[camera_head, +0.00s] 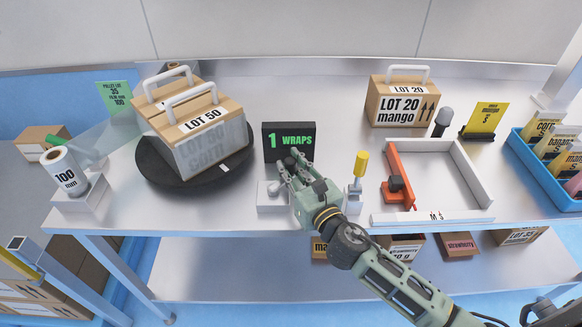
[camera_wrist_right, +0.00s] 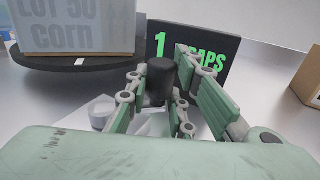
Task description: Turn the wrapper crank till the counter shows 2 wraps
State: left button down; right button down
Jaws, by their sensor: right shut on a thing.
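The black counter (camera_head: 289,141) shows "1 WRAPS" in green and stands behind the crank; in the right wrist view the counter (camera_wrist_right: 222,50) is partly covered by my fingers. My right gripper (camera_head: 286,172) is shut on the dark crank knob (camera_wrist_right: 160,80), with a finger on each side. The pale crank base (camera_head: 270,203) sits at the table's front edge, partly hidden by the gripper. The LOT 50 box (camera_head: 215,150) stands on the black turntable (camera_head: 203,184), with clear film (camera_head: 108,135) reaching it from the film roll (camera_head: 58,166). My left gripper is not in view.
A yellow-handled lever (camera_head: 360,165) stands just right of my right gripper. Further right are a white frame (camera_head: 465,165) with an orange bar (camera_head: 397,172), a LOT 20 mango box (camera_head: 400,100) and a blue tray (camera_head: 535,172) of pouches.

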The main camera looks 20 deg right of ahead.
jog(key=m+h, duration=0.1)
jog(key=s+m+h, duration=0.1)
jog(key=h, duration=0.1)
jog(key=shift+d+h+p, duration=0.1)
jog(key=shift+h+p, duration=0.2)
jog(key=shift+s+d+m+h, duration=0.15)
jog(key=shift+s+m+h, duration=0.1)
jog(key=shift+m+h, duration=0.15)
jog(key=c, duration=1.5)
grip_release()
jog(key=shift+w, duration=0.1)
jog(key=s, duration=1.2)
jog(key=shift+a, duration=0.4)
